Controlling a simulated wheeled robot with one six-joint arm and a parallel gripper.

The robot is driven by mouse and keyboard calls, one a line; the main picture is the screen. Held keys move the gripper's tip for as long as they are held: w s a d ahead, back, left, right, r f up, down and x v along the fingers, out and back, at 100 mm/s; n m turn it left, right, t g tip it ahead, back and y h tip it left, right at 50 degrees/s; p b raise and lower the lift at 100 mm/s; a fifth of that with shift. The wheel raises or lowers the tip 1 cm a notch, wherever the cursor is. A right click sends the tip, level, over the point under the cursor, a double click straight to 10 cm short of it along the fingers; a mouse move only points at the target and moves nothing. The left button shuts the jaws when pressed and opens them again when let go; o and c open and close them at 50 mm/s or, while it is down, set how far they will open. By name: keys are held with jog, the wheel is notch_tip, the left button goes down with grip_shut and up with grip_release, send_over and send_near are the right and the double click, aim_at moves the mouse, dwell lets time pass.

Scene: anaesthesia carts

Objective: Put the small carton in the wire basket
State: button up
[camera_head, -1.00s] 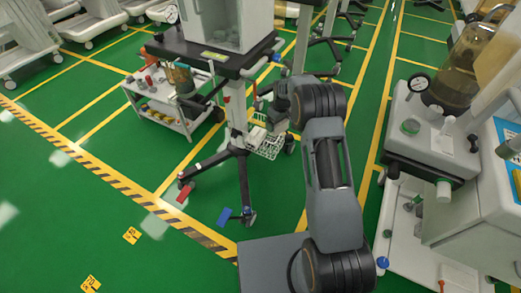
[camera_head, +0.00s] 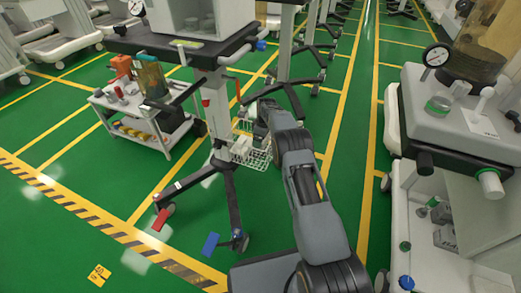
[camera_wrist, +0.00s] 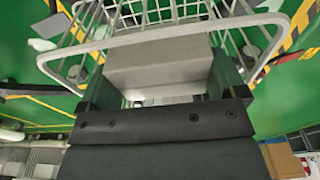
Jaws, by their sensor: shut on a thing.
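The small carton (camera_wrist: 160,68) is a plain pale grey-white box between the two fingers of my gripper (camera_wrist: 162,82) in the wrist view. The gripper is shut on it. The wire basket (camera_wrist: 150,38) is white, and its rim runs close by the carton's far edge. In the head view the basket (camera_head: 258,158) hangs low at the stand's column, with a pale box shape, likely the carton (camera_head: 241,146), at its left part. My arm's end partly hides the gripper there. I cannot tell whether the carton is above the basket or within its rim.
The cart's column (camera_head: 217,110) stands just left of the basket, with a dark tabletop (camera_head: 175,42) above. A low white trolley (camera_head: 150,115) is at the left. A large anaesthesia machine (camera_head: 460,120) stands at the right. Green floor is open in front.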

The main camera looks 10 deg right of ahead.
jog(key=shift+f+b, duration=1.05)
jog(key=shift+f, duration=1.75)
jog(key=shift+f, duration=0.1)
jog(key=shift+f+b, duration=0.35)
jog(key=shift+b, duration=0.15)
jog(key=shift+f, duration=0.2)
jog(key=o, duration=0.8)
jog(key=shift+c, duration=0.2)
jog(key=shift+r, duration=0.15)
